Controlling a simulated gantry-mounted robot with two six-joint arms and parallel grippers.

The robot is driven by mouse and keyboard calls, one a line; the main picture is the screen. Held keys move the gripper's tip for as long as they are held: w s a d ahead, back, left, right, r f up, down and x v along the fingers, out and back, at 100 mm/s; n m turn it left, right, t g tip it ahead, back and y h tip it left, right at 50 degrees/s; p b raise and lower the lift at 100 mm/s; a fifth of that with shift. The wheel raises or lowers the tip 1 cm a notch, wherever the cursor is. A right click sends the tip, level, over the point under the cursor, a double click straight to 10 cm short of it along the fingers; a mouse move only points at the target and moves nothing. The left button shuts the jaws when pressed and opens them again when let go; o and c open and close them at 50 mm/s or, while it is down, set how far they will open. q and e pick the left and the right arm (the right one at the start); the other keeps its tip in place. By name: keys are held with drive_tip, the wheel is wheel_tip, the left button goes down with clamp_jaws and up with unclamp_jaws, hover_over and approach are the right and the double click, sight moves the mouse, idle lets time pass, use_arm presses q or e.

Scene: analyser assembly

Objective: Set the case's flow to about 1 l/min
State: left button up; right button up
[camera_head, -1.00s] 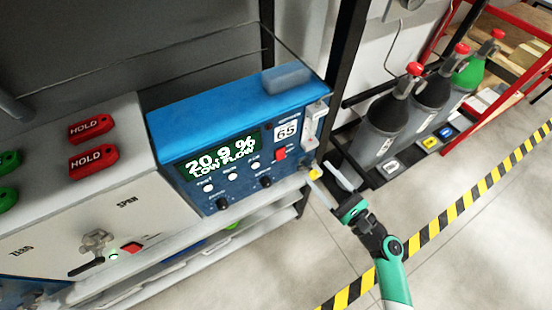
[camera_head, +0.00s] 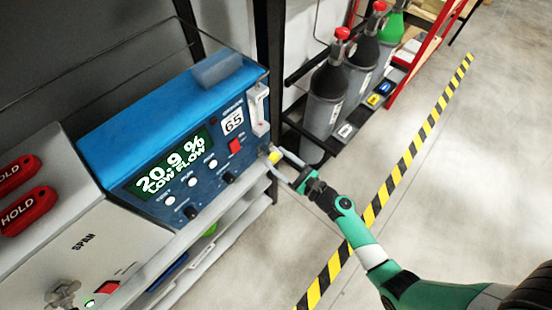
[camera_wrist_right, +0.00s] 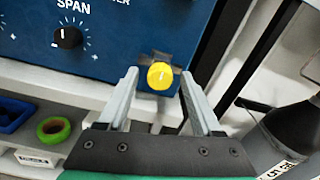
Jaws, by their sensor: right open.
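The blue analyser case (camera_head: 150,110) stands on the shelf in the head view. Its display (camera_head: 172,165) reads "20.9 %" and "LOW FLOW". A clear flow tube (camera_head: 259,108) is on its right front edge. A yellow knob (camera_head: 273,157) sits low at the right of the front panel; it also shows in the right wrist view (camera_wrist_right: 160,75). My right gripper (camera_head: 283,163) is open, with its fingers pointing at the yellow knob. In the right wrist view the fingers lie to either side below the knob, apart from it. My left gripper is not in view.
A grey panel (camera_head: 100,245) with red HOLD tags (camera_head: 22,210) stands left of the case. A dark rack post (camera_head: 268,60) rises just right of it. Gas bottles (camera_head: 325,100) stand in a rack beyond. The floor at right is clear.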

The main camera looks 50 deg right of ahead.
drive_tip(key=shift+w, duration=0.65)
clamp_jaws()
